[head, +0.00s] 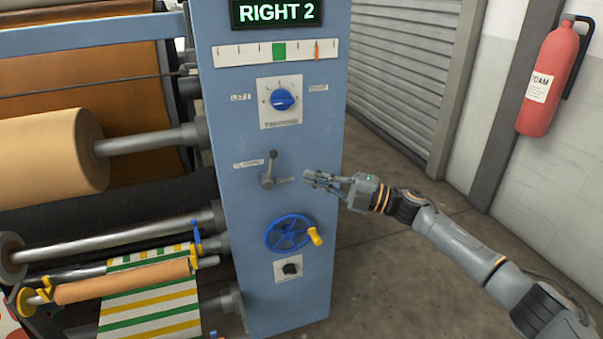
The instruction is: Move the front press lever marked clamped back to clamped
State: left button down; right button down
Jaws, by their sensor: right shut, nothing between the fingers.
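The front press lever (270,168) is a short grey handle with a dark round knob, on the front of the blue press column (215,130). It points up, leaning slightly right. A small label reading "CLAMPED" (248,163) sits to its left, and a second label (286,181), hard to read, sits at its lower right. My right gripper (308,179) comes in from the right. It is shut and empty, its fingertips to the right of the lever and apart from it in the picture. My left gripper is not in view.
Above the lever is a blue rotary knob (283,99) on a white plate; above that, a scale and a "RIGHT 2" display (275,12). Below are a blue handwheel (287,233) and a black knob (291,269). Rollers fill the left. Floor (400,270) is open at right.

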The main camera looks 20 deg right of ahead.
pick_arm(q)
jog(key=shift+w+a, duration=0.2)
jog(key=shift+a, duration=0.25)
pick_arm(e)
jog(key=v, duration=0.7)
jog(key=shift+f, duration=0.15)
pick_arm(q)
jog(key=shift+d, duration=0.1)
